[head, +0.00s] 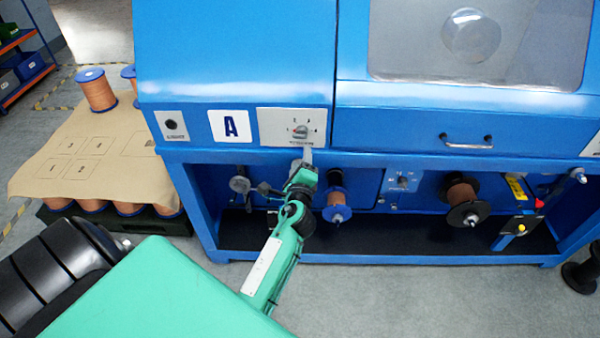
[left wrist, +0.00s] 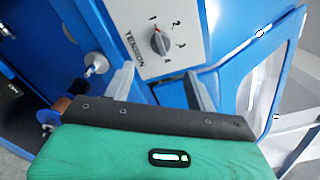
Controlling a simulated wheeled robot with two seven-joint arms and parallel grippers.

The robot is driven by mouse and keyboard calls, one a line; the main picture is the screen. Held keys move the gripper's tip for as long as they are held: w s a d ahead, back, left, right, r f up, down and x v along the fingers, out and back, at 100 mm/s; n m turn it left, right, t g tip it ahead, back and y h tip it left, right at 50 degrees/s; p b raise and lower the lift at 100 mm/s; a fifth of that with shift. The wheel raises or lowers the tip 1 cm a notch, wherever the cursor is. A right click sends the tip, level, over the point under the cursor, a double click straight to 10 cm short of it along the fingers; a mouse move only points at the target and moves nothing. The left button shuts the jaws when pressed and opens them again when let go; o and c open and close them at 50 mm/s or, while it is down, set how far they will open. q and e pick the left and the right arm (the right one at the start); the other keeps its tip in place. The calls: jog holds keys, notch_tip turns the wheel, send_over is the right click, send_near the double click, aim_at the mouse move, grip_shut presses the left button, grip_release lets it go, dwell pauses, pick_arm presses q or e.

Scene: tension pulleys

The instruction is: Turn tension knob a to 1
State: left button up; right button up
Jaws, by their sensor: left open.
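A red mark shows at the knob's upper end, near the 1. My left gripper (head: 306,157) is just below the panel in the head view. In the left wrist view its two fingers (left wrist: 164,82) are spread apart, below the knob, with nothing between them. My right gripper is not in view.
A lower panel with another dial (head: 403,182) and spools (head: 336,200) are in the recess under the machine's front edge. A door handle (head: 466,141) sticks out at the right. Copper spools (head: 96,90) stand on a pallet at the left.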

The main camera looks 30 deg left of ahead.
pick_arm(q)
jog(key=shift+v, duration=1.75)
